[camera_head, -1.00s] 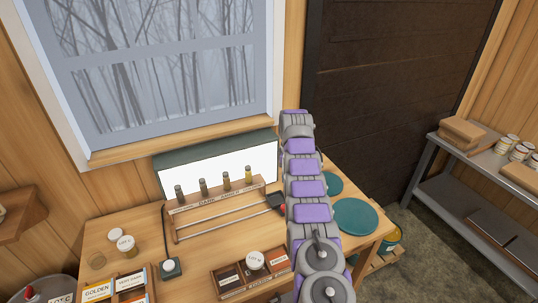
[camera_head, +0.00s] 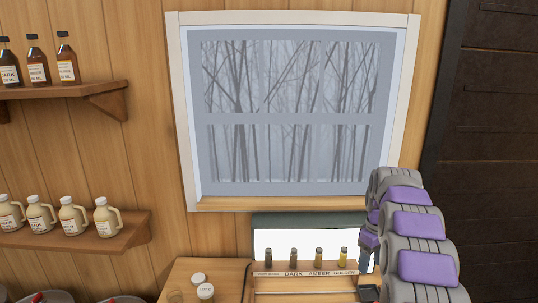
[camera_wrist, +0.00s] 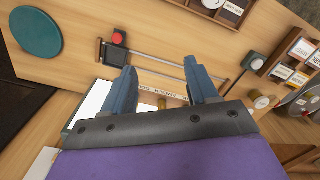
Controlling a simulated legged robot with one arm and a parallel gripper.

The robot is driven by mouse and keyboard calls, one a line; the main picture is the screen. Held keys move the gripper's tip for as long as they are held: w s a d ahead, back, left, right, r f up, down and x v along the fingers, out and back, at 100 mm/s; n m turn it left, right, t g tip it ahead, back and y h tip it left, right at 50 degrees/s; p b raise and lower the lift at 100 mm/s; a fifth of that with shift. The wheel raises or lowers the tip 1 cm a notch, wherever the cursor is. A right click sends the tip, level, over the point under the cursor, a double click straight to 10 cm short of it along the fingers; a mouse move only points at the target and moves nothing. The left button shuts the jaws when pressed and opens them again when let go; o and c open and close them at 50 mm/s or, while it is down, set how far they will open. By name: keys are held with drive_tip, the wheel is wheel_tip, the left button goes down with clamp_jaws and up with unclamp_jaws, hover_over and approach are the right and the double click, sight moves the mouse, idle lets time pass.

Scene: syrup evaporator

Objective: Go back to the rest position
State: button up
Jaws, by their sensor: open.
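My gripper (camera_wrist: 158,68) is open and empty in the wrist view, its two blue fingers apart above the wooden table (camera_wrist: 75,65). In the head view my arm rises at the right, and the gripper end (camera_head: 366,262) hangs in front of the right end of the light box (camera_head: 310,243). Several small sample bottles (camera_head: 294,257) stand in a row on the labelled wooden rack (camera_head: 262,274) before the light box. Between and beyond the fingers, the wrist view shows the rack's metal rails (camera_wrist: 160,62) and a dark block with a red top (camera_wrist: 117,40).
Shelves with syrup bottles (camera_head: 66,62) and jugs (camera_head: 73,217) line the left wall. A window (camera_head: 290,115) is above the light box. A green disc (camera_wrist: 35,30) lies on the table.

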drive_tip(key=s+a+r+m+b, duration=0.25)
drive_tip(key=s+a, duration=0.45)
drive_tip(key=s, duration=0.4)
drive_tip(key=s+a+f+m+b, duration=0.1)
drive_tip(key=s+a+f, duration=0.1)
drive_tip(key=s, duration=0.9)
drive_tip(key=s+a+f+m+b, duration=0.1)
drive_tip(key=s+a+f+b, duration=0.1)
drive_tip(key=s, duration=1)
drive_tip(key=s+a+f+m+g+b, duration=0.1)
drive_tip(key=s+a+f, duration=0.3)
drive_tip(key=s, duration=0.7)
drive_tip(key=shift+s+a+f, duration=0.25)
drive_tip(key=shift+s+a, duration=0.05)
drive_tip(key=shift+a, duration=0.05)
drive_tip(key=shift+m, duration=0.25)
